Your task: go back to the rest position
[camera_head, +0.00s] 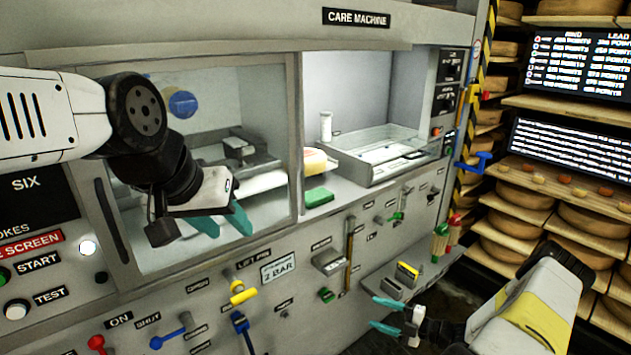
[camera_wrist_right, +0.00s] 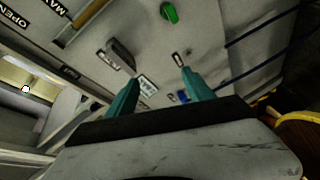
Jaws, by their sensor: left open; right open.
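My left gripper (camera_head: 222,222) is in front of the glass window of the care machine (camera_head: 355,18). Its teal fingers are apart and hold nothing that I can see. My right gripper (camera_head: 388,314) is low at the front, beside the machine's lower panel. Its teal fingers are open and empty, and they also show in the right wrist view (camera_wrist_right: 162,92), with the panel beyond them.
The panel carries a yellow handle (camera_head: 243,292), a blue lever (camera_head: 168,338) and a red knob (camera_head: 97,342). A green block (camera_head: 319,197) lies on the opening's ledge by a metal tray (camera_head: 380,155). Shelves of cheese wheels (camera_head: 515,203) stand at right.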

